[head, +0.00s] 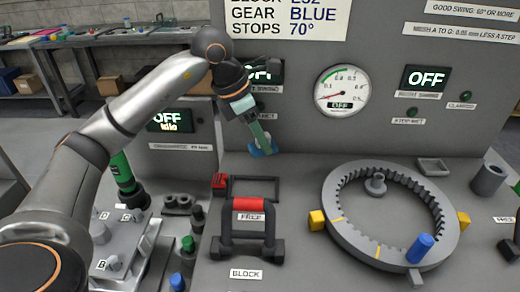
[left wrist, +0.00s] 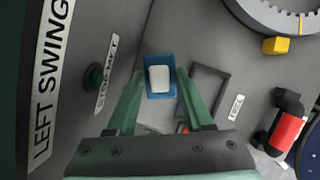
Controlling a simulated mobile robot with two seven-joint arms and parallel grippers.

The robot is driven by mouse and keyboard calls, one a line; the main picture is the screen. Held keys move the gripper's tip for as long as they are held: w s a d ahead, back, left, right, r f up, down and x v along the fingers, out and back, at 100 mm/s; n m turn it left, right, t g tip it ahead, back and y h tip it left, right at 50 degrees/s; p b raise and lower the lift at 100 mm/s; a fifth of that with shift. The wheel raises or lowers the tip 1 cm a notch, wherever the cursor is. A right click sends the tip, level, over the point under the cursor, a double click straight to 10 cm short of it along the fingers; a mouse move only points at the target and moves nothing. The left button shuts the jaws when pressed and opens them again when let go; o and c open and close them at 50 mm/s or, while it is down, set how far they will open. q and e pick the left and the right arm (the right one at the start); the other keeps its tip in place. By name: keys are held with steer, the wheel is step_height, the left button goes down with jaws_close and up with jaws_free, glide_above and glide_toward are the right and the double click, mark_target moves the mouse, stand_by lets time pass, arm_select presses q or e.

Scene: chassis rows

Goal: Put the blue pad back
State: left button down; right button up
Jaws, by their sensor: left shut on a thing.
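The blue pad (head: 263,149) is at the tips of my left gripper (head: 259,138), in front of the grey panel and above the bench. In the left wrist view the blue pad (left wrist: 149,91) shows a white block on its face. The green fingers of my left gripper (left wrist: 160,80) are on either side of it, shut on it. A dark, empty rectangular frame (head: 278,181) lies on the bench below and a little right of the pad; it also shows in the left wrist view (left wrist: 224,74). My right gripper is not clearly visible.
A red-handled black block (head: 256,204) labelled FREE stands in front of the frame. A grey toothed ring (head: 335,205) with yellow blocks and a blue knob (head: 420,247) is at right. A small grey tray (head: 433,167) lies behind it. A gauge (head: 342,90) is on the panel.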

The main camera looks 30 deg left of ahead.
mark_target(260, 148)
arm_select(q)
steer(key=shift+w+a+f, duration=0.1)
steer(key=shift+w+f, duration=0.05)
steer(key=shift+f, duration=0.85)
steer(key=shift+w+a+f, duration=0.1)
steer(key=shift+f, duration=0.85)
steer(key=shift+f+b, duration=0.2)
steer(key=shift+b, duration=0.2)
steer(key=c, duration=0.6)
jaws_free()
steer(key=shift+r, duration=0.15)
steer(key=shift+r, duration=0.25)
steer(key=p+v, duration=0.1)
steer(key=v, duration=1)
steer(key=shift+s+r+p, duration=0.1)
steer(key=shift+r+p, duration=0.25)
steer(key=shift+p, duration=0.05)
